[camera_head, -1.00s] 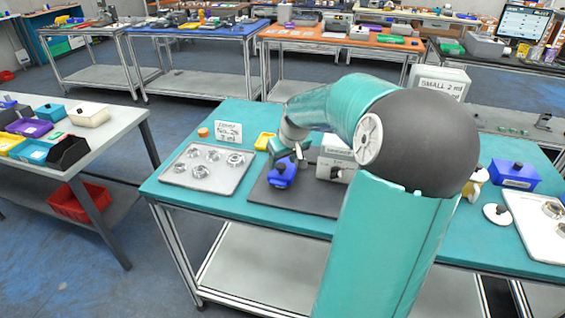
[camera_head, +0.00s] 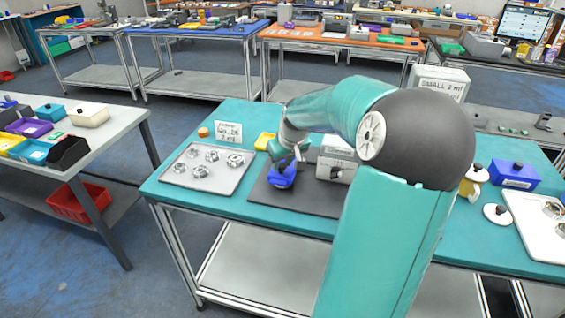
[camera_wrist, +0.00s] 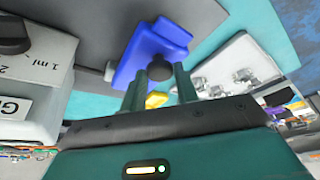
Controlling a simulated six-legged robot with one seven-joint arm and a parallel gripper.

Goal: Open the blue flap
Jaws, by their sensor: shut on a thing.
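The blue flap (camera_head: 284,177) is over the dark mat (camera_head: 262,195) on the teal table, left of a white-and-grey box. In the wrist view the blue flap (camera_wrist: 150,48) is a blue block-like piece with a round dark knob (camera_wrist: 160,67) facing me. My gripper (camera_wrist: 160,80) has a finger on each side of the knob and is shut on it. In the head view my gripper (camera_head: 285,161) is at the top of the blue piece and partly covers it. The flap's hinge and what lies beneath it are hidden.
A white-and-grey box (camera_head: 335,160) stands close to the right of the flap. A tray of metal parts (camera_head: 208,169) lies to the left, with a label card (camera_head: 228,132) behind it. A yellow tray (camera_head: 265,141) sits behind the mat.

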